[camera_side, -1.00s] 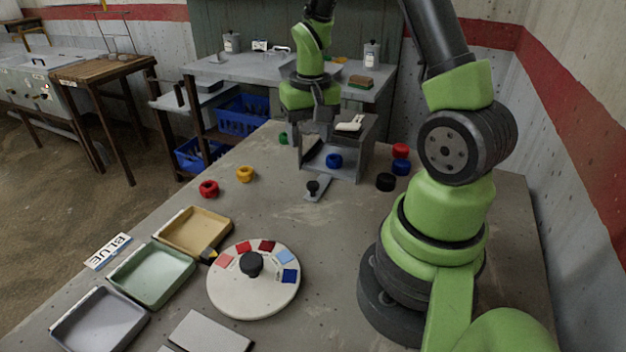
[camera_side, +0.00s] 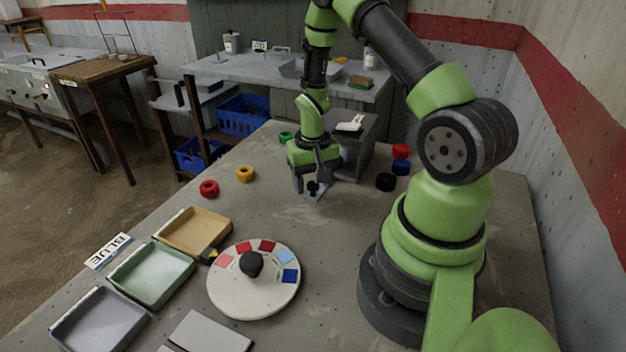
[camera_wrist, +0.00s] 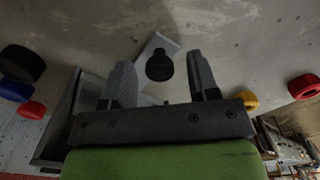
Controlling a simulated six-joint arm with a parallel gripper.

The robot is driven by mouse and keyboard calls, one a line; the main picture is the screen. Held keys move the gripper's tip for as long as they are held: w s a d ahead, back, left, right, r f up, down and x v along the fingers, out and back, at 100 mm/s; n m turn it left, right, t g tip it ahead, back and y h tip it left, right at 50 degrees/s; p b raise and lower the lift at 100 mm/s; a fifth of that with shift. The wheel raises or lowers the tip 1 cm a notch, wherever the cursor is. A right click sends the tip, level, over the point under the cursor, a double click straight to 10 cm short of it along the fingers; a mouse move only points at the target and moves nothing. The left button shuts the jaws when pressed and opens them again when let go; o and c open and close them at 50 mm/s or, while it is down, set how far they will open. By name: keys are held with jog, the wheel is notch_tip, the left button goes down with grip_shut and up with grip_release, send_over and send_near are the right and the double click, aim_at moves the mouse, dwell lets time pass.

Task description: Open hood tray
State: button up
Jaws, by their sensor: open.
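The grey hood (camera_side: 358,150) stands at the far side of the table with a white item on top. A flat grey tray plate (camera_side: 318,194) with a black knob (camera_side: 313,187) sticks out of its front. My gripper (camera_side: 311,186) is low over this plate, with its fingers around the knob. In the wrist view, the knob (camera_wrist: 159,66) shows between the two open fingers of my gripper (camera_wrist: 160,75), with gaps on both sides. The hood's side (camera_wrist: 62,125) is at left there. The hood's inside is hidden by my gripper in the side view.
Red (camera_side: 209,188), yellow (camera_side: 245,173) and green (camera_side: 285,137) pieces lie left of the hood. Black (camera_side: 385,182), blue (camera_side: 401,168) and red (camera_side: 401,151) ones stand right. A round dial (camera_side: 228,291) and shallow trays (camera_side: 152,299) are nearer. The table between is clear.

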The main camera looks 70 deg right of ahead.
grip_shut()
jog(key=a, duration=1.2)
grip_release()
jog(key=shift+r, duration=0.1)
notch_tip(320, 180, up, 10)
dwell(0.4)
